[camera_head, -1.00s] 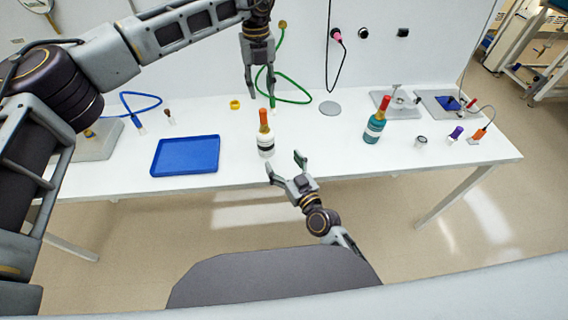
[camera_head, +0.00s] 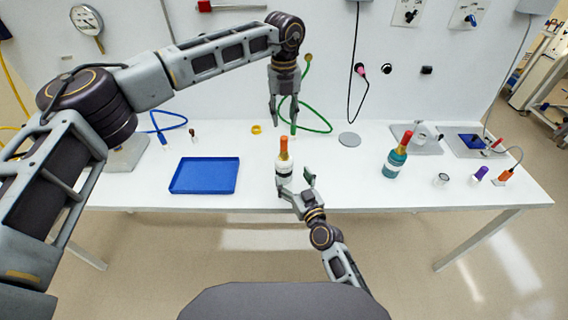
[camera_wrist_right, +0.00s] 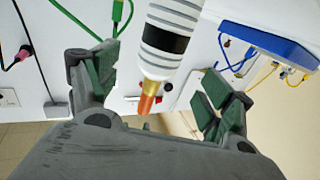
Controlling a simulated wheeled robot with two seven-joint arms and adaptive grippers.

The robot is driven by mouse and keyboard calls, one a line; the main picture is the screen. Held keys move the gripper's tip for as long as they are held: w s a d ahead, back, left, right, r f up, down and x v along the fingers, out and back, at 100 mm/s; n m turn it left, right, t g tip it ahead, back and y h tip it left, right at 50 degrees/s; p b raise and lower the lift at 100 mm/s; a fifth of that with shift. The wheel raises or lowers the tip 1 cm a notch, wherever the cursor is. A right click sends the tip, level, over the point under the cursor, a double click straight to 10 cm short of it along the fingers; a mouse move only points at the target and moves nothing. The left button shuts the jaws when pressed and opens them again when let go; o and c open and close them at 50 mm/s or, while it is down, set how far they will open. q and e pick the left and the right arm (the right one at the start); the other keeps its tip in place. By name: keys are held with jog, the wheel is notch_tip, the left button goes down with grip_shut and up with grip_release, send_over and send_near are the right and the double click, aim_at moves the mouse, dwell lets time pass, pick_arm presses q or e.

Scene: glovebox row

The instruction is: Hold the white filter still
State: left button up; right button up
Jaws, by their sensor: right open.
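The white filter (camera_head: 284,168) stands upright on the table near its front edge, a white bottle shape with a black band and a gold and orange top. It also shows in the right wrist view (camera_wrist_right: 178,12), between the fingers and beyond them. My right gripper (camera_head: 294,180) is open at the filter's front right; I cannot tell whether a finger touches it. Its two green-padded fingers show in the right wrist view (camera_wrist_right: 160,88). My left gripper (camera_head: 283,112) points down above and behind the filter, fingers apart, with nothing seen held.
A blue tray (camera_head: 205,176) lies left of the filter. A teal bottle (camera_head: 395,160) stands to the right. A green hose (camera_head: 318,122) curves behind my left gripper. A yellow ring (camera_head: 256,129) and a grey disc (camera_head: 349,140) lie farther back.

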aim_at(284, 163)
jog(key=shift+x, duration=4.05)
jog(key=c, duration=1.3)
